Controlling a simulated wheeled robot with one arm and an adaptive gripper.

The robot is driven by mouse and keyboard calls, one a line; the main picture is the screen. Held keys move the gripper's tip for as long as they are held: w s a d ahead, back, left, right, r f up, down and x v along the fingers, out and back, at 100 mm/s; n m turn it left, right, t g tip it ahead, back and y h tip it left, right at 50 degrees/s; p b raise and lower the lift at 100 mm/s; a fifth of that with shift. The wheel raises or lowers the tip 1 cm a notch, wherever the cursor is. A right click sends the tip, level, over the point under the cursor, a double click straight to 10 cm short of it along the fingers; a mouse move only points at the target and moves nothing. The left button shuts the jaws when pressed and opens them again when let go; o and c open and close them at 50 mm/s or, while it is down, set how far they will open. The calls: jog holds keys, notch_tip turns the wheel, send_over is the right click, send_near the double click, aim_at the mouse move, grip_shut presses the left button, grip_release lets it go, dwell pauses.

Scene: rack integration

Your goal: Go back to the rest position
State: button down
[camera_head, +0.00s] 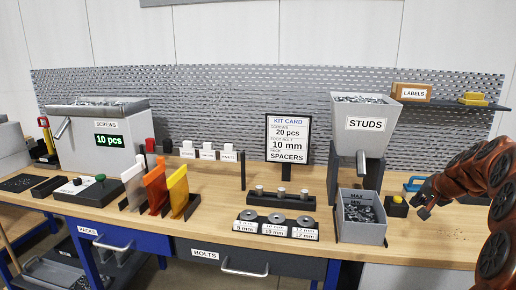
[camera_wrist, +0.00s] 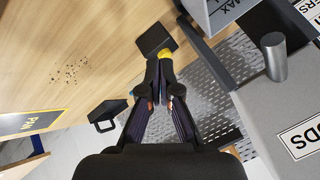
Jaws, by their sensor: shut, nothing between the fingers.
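My gripper (camera_head: 424,204) is at the right of the head view, above the bench, at the end of my orange-brown arm. In the wrist view its two dark fingers (camera_wrist: 160,84) come together at the tips, shut with nothing between them. A black box with a yellow button (camera_head: 396,205) sits on the bench just left of my gripper in the head view. In the wrist view, the box (camera_wrist: 153,40) shows beyond the fingertips, its yellow button partly hidden. I cannot tell the exact gap between them.
The grey STUDS hopper (camera_head: 362,125) stands above a grey MAX bin (camera_head: 361,217) left of my gripper. A shelf (camera_head: 450,104) with a LABELS box is above. The kit card (camera_head: 288,140), spacer tray (camera_head: 277,226) and screws dispenser (camera_head: 100,137) stand further left. Brown specks (camera_wrist: 66,74) lie on bare wood.

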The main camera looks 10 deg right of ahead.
jog(key=s+a+n+g+y+p, duration=0.1)
jog(key=s+a+n, duration=0.15)
jog(key=a, duration=0.65)
jog(key=s+a+f+n+g+y, duration=0.15)
jog(key=s+a, duration=0.25)
jog(key=a, duration=0.5)
jog(key=s+a+n+g+y+p, duration=0.15)
jog(key=s+a, duration=0.25)
jog(key=a, duration=0.5)
jog(key=s+a+f+n+g+h, duration=0.1)
jog(key=s+a+g, duration=0.1)
jog(key=s, duration=0.7)
jog(key=s+a+f+n+g+h+p, duration=0.1)
jog(key=s+a+f+n+g, duration=0.1)
jog(key=s+a, duration=0.3)
jog(key=s+a+f+n+g+p, duration=0.1)
jog(key=s+a+n+g, duration=0.1)
jog(key=s, duration=1.1)
jog(key=shift+s+a+f+h, duration=0.2)
jog(key=shift+s+a+h, duration=0.2)
jog(key=shift+a, duration=0.5)
jog(key=shift+a, duration=0.1)
